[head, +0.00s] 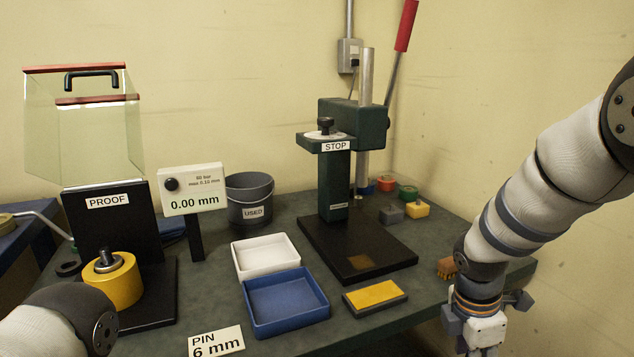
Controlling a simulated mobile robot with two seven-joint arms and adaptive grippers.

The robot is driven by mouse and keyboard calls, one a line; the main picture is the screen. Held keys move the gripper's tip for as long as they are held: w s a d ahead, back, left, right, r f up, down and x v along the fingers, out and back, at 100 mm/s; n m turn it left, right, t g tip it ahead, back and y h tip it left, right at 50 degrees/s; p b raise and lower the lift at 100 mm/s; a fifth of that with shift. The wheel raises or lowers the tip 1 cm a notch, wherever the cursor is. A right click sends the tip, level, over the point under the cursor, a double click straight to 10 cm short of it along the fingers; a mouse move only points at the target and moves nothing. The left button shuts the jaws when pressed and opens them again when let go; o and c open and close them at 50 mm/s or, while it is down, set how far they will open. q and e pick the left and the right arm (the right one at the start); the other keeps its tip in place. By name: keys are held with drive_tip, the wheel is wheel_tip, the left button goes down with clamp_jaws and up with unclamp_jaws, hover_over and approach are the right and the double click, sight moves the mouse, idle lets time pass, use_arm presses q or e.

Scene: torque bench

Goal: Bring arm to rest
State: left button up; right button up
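My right arm comes in from the right and hangs down past the bench's right front edge. My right gripper (484,332) is at the bottom of the head view, cut off by the frame, and its fingertips do not show. I see nothing held in it. My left arm shows only as a rounded grey-white link at the bottom left, in front of the yellow cylinder (112,282); its gripper is out of view. The green press (334,185) labelled STOP stands on a black base, with its red-handled lever (405,28) pointing up. Both arms look clear of the press.
The bench (210,290) holds a white tray (265,275), a blue tray (318,312), a yellow-topped pad (375,297), a USED bucket (249,190), a 0.00 mm gauge (194,190) and a PROOF stand (107,215) with its clear guard (85,140) raised.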

drive_tip(key=s+a+f+m+g+y, duration=0.25)
drive_tip(key=s+f+m, duration=0.65)
drive_tip(key=s+f, duration=0.8)
use_arm(q)
drive_tip(key=shift+w+r, duration=0.2)
drive_tip(key=shift+w, duration=0.15)
use_arm(e)
drive_tip(key=s+m, duration=1)
drive_tip(key=s, duration=1.1)
drive_tip(key=shift+s+a+f+g, duration=0.25)
drive_tip(key=shift+f+g, duration=0.1)
drive_tip(key=shift+o, duration=0.5)
drive_tip(key=shift+h, duration=0.25)
